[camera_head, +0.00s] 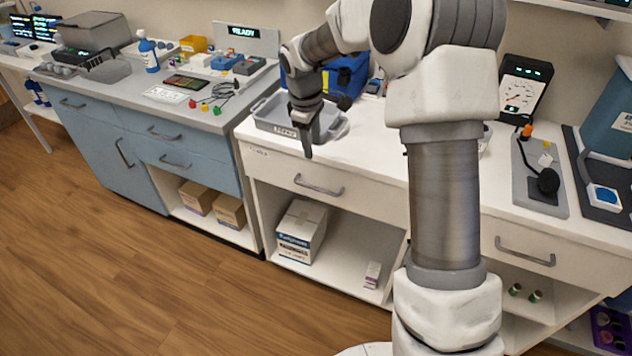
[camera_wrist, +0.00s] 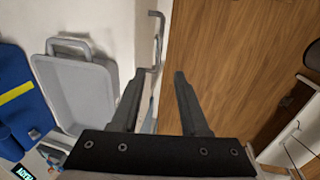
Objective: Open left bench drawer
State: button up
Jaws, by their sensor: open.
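The white bench's left drawer (camera_head: 280,173) is shut, flush with the bench front. Its grey bar handle (camera_head: 318,186) runs across the front. The handle also shows in the wrist view (camera_wrist: 160,40), just beyond the fingertips and partly in line with the gap between them. My gripper (camera_head: 307,152) points down over the front edge of the bench, above and a little left of the handle. In the wrist view my gripper (camera_wrist: 159,74) has its two dark fingers apart with nothing held. I see no contact with the handle.
A grey tray (camera_head: 270,122) sits on the benchtop close behind my gripper, with a blue case (camera_head: 345,75) behind it. The wooden floor (camera_head: 150,290) in front is clear.

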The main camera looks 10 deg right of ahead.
aim_at(318, 188)
jog(key=f+b, duration=0.1)
jog(key=f, duration=0.4)
jog(key=w+d+f, duration=0.1)
jog(key=f, duration=0.5)
jog(key=w+f+b, duration=0.1)
jog(key=f, duration=0.4)
jog(key=shift+w+d+f+b, duration=0.25)
jog(key=shift+d+b, duration=0.1)
jog(key=shift+d, duration=0.05)
grip_shut()
dwell(0.5)
